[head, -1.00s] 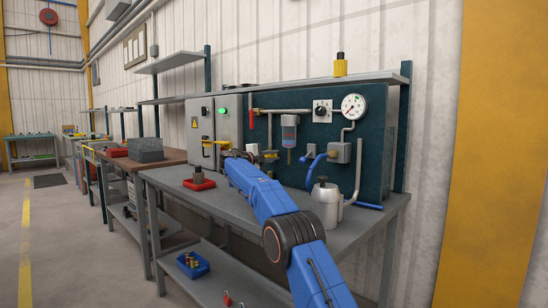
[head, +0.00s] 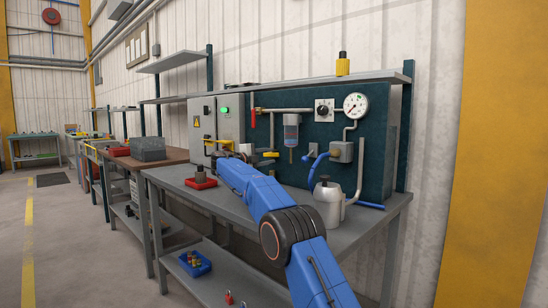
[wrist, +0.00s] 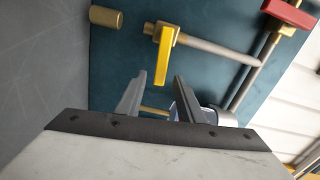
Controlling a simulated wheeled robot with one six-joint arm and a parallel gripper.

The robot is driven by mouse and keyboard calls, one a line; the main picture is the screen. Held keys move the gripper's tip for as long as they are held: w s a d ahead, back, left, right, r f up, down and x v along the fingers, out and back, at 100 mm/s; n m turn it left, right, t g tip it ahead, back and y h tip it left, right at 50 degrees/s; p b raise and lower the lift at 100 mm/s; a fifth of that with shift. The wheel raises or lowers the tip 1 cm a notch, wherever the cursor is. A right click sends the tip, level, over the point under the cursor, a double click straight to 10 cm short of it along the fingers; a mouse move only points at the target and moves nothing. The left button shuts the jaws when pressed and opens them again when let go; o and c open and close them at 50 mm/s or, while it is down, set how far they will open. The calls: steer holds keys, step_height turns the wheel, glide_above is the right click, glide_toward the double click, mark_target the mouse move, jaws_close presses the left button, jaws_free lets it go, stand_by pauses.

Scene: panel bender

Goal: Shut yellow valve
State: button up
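The yellow valve (wrist: 165,55) is a yellow lever on a brass body in the wrist view, lying crosswise to its grey pipe. In the head view its yellow lever (head: 270,154) shows low on the left of the teal panel. My gripper (wrist: 161,76) is open and empty. In the wrist view its two fingers appear on either side of the lever's free end, with gaps on both sides; I cannot tell the depth between them. In the head view my wrist is small and partly hidden by my blue arm, so the fingertips do not show clearly.
A red lever (wrist: 290,12) is on a nearby pipe, also seen in the head view (head: 253,118). A grey cabinet (head: 230,117) with another yellow handle (head: 218,142) stands left. A metal can (head: 328,205) and a red tray (head: 200,183) are on the bench.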

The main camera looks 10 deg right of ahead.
steer(key=v, duration=1.2)
steer(key=shift+s+a, duration=0.2)
steer(key=shift+a, duration=0.15)
